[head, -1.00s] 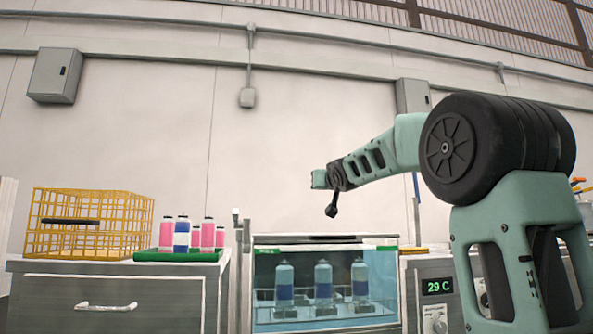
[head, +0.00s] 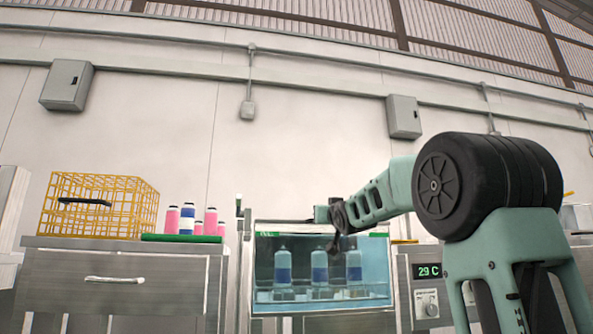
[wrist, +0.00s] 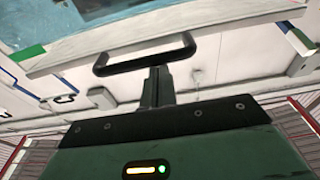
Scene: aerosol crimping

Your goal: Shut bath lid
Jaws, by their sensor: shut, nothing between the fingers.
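The bath (head: 378,292) is a glass-fronted tank of bluish water at the centre of the head view, with several blue-and-white cans (head: 319,268) inside. The wrist view shows a pale lid edge (wrist: 228,29) with a black bar handle (wrist: 143,57); the angle of the lid is hard to tell. My gripper (wrist: 157,76) is shut and empty, its fingertips close to the handle in the wrist view; I cannot tell if they touch. In the head view my gripper (head: 335,246) hangs dark in front of the upper part of the bath.
A control panel reading 29 C (head: 428,271) stands right of the bath.

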